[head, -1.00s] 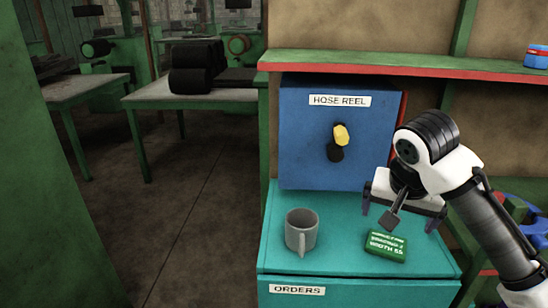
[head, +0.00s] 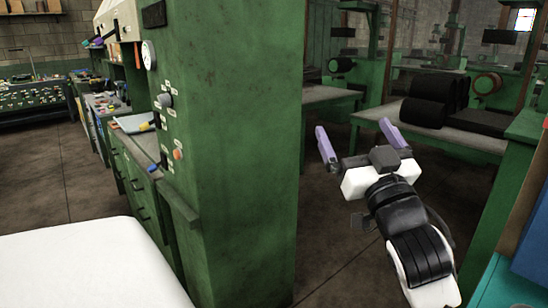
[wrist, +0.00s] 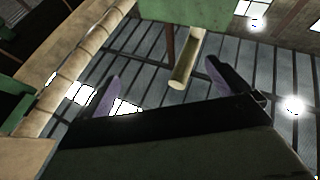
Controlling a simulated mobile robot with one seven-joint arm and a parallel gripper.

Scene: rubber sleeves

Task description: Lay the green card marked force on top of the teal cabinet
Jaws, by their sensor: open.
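My gripper (head: 359,146) is raised in front of the gap between the green machine and the far tables in the head view. Its two purple fingers stand wide apart with nothing between them. In the wrist view its fingers (wrist: 158,90) are also apart and empty, with the roof and windows behind them. The teal cabinet (head: 497,284) shows only as a small piece at the bottom right edge of the head view. The green card is not seen in either current view.
A tall green machine (head: 240,140) with knobs and a gauge stands left of my arm. A white surface (head: 90,265) fills the lower left. A green table (head: 455,137) with black rolls (head: 436,98) stands behind my gripper. Bare floor (head: 345,235) lies between them.

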